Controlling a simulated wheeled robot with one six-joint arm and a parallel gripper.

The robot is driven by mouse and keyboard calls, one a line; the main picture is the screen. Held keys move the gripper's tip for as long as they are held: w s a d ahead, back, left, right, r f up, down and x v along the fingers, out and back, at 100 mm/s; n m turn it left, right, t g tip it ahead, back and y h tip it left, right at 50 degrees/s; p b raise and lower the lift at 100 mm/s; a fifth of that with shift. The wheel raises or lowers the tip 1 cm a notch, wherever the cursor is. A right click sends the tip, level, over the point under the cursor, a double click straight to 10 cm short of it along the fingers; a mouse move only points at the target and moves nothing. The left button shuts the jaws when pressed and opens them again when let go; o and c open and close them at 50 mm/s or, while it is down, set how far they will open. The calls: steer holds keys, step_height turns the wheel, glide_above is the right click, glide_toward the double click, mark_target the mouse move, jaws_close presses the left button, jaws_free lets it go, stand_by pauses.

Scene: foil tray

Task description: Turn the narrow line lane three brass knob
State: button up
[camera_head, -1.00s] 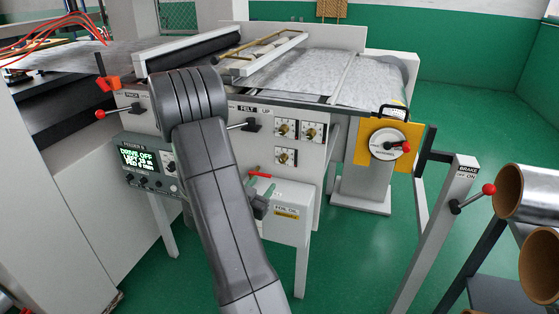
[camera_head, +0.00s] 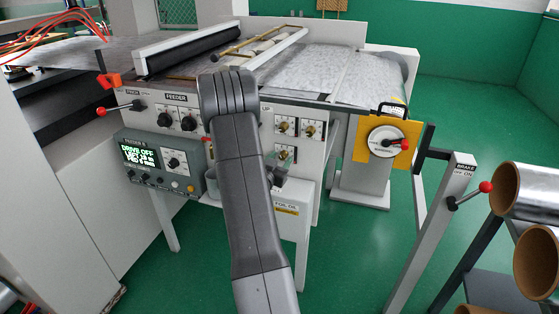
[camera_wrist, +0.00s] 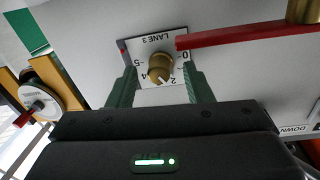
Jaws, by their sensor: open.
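The lane three brass knob (camera_wrist: 158,66) sits on a white dial plate (camera_wrist: 150,44) marked LANE 3 in the wrist view. Its pale pointer lies near the 2 and 4 marks. My gripper (camera_wrist: 159,73) is open, with one green finger to each side of the knob in the picture and a visible gap on both sides. I cannot tell how deep the fingertips reach. In the head view, the lower brass knob's dial (camera_head: 288,153) shows just right of my arm, partly covered. My gripper there is mostly hidden behind my arm.
A red lever (camera_wrist: 240,34) reaches close to the dial's right side in the wrist view. Two more brass-knob dials (camera_head: 312,129) sit above in the head view. A yellow plate (camera_head: 364,142) with a round dial is to the right, and a brake lever (camera_head: 470,196) is further right.

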steer(key=c, duration=1)
steer(key=shift+n, duration=0.4)
steer(key=shift+f+n+b, duration=0.15)
steer(key=shift+n+b, duration=0.45)
steer(key=shift+n, duration=0.4)
steer(key=n+b, duration=0.1)
steer(key=n, duration=0.2)
steer(key=shift+n+t, duration=0.4)
steer(key=n, duration=0.3)
steer(key=shift+n, duration=0.4)
steer(key=shift+d+n+t+y+b, duration=0.1)
steer(key=shift+n+t+y+b, duration=0.35)
steer(key=shift+n, duration=1.65)
